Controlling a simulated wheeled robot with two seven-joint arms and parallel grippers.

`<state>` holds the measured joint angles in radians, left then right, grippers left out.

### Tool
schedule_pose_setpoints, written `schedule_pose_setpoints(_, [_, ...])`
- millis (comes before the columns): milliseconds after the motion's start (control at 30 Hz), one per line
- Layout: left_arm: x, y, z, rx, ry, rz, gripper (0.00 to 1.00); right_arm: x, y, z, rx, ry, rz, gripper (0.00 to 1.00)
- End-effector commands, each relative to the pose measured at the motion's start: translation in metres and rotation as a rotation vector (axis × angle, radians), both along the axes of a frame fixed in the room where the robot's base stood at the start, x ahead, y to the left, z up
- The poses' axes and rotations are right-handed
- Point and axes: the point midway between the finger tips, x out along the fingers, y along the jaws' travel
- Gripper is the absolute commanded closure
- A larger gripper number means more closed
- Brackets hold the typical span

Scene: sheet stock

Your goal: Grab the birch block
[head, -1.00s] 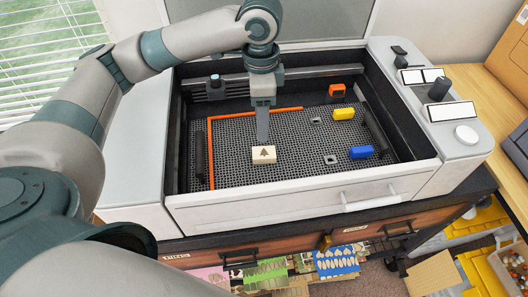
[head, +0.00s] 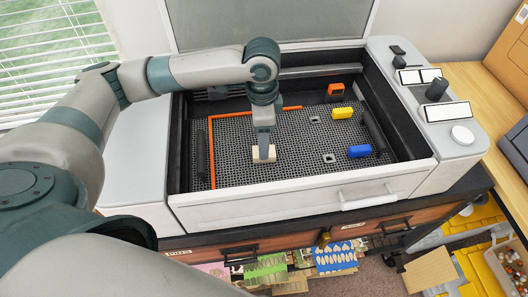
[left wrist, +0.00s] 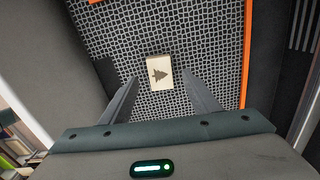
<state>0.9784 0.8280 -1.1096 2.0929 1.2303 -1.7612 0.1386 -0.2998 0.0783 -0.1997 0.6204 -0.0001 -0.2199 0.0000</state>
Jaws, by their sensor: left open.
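The birch block (head: 257,155) is a small pale block lying on the honeycomb bed (head: 300,163) inside the machine. I cannot tell the exact height gap. My right gripper is not in view.
An orange L-shaped edge (head: 211,150) runs along the bed's left and back. The machine's front wall (head: 300,192) and dark side walls surround it.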

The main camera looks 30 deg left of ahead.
Motion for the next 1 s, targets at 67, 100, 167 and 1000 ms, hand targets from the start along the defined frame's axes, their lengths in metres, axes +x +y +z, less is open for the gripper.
schedule_pose_setpoints(67, [0.000,-0.001,-0.006,0.000,0.005,0.001,0.44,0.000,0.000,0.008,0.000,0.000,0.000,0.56])
schedule_pose_setpoints(100, [0.000,-0.002,-0.010,0.000,0.005,0.001,0.44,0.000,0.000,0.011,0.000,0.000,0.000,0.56])
schedule_pose_setpoints(167, [0.001,-0.003,-0.017,0.000,0.005,0.000,0.44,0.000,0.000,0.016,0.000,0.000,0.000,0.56])
schedule_pose_setpoints(1000, [0.003,-0.003,-0.045,-0.001,0.001,-0.001,0.68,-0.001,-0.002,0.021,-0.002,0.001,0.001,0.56])
